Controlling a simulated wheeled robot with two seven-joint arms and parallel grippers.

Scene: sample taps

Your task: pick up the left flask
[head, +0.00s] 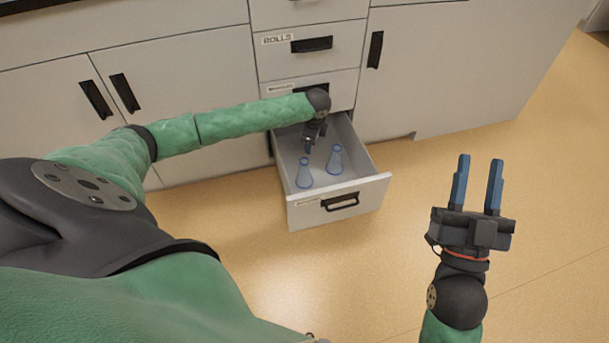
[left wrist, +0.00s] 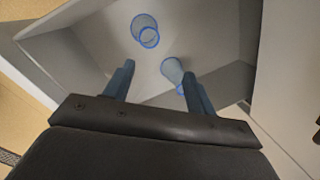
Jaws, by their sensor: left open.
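Two clear bluish flasks stand upright in the open drawer (head: 375,187). The left flask (head: 304,174) is nearer the drawer's front left, and the right flask (head: 335,161) is a little farther back. My left gripper (head: 313,142) hangs over the back part of the drawer, behind the flasks. In the left wrist view its fingers (left wrist: 160,78) are spread with nothing gripped. That view shows one flask (left wrist: 145,30) beyond the fingertips and another flask (left wrist: 172,70) close to the right finger, which partly hides it. My right gripper (head: 479,170) is open and empty over the floor.
The drawer sits in a white cabinet (head: 440,70) with black handles; closed drawers are above it, one labelled ROLLS (head: 308,45). The drawer walls stand around the flasks and near my left gripper. The tan floor (head: 400,240) is clear.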

